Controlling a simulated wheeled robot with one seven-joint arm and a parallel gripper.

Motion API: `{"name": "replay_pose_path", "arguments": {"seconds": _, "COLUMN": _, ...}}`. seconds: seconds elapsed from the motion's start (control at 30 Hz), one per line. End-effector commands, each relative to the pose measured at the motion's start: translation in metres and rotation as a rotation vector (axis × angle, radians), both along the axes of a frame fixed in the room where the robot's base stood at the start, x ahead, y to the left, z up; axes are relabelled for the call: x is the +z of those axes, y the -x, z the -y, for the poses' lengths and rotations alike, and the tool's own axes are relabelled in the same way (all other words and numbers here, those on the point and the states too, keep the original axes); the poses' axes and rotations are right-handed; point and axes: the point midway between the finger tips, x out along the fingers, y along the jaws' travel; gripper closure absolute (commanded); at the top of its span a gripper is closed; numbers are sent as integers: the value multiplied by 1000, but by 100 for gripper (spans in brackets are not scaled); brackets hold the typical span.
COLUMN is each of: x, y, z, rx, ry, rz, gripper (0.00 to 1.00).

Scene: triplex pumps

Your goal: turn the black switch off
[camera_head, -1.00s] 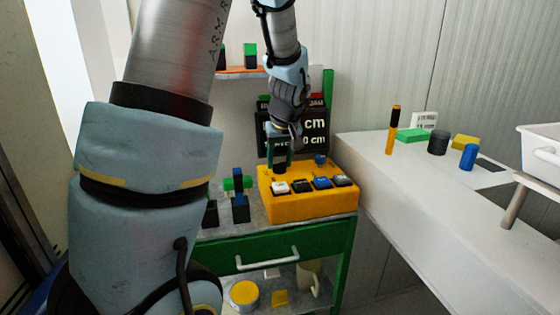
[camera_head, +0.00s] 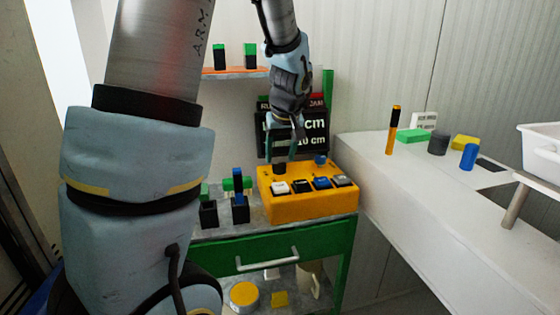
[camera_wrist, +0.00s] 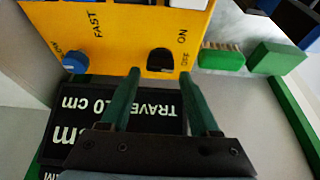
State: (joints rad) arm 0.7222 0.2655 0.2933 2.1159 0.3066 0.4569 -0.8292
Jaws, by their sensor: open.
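The black switch (camera_head: 279,168) sits at the back left of the yellow control box (camera_head: 315,207). In the wrist view the switch (camera_wrist: 160,59) lies beside the printed ON and OFF labels, nearer OFF. I cannot clearly tell which way its lever is set. My gripper (camera_head: 281,157) points down over the back of the box; its fingers are open and empty. In the wrist view my gripper (camera_wrist: 160,74) has one fingertip to each side of the switch's near edge, apart from it.
A blue knob (camera_head: 320,160) marked SLOW and FAST is on the same box. Several push buttons line its front. A black display (camera_head: 310,137) stands behind. Green and blue parts (camera_head: 237,184) stand left of the box on the green cart. A white counter (camera_head: 425,185) is at right.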

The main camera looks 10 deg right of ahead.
Motion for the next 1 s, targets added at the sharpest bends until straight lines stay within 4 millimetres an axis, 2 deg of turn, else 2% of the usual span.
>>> {"name": "replay_pose_path", "arguments": {"seconds": 0.2, "x": 41, "y": 17, "z": 3, "rx": -3, "ry": 4, "rz": 4, "gripper": 38}}
{"name": "replay_pose_path", "arguments": {"seconds": 0.4, "x": 67, "y": 27, "z": 4, "rx": -2, "ry": 2, "rz": 2, "gripper": 38}}
{"name": "replay_pose_path", "arguments": {"seconds": 0.6, "x": 76, "y": 32, "z": 4, "rx": -1, "ry": 1, "rz": 0, "gripper": 38}}
{"name": "replay_pose_path", "arguments": {"seconds": 1.0, "x": 76, "y": 32, "z": 4, "rx": -1, "ry": 1, "rz": 0, "gripper": 38}}
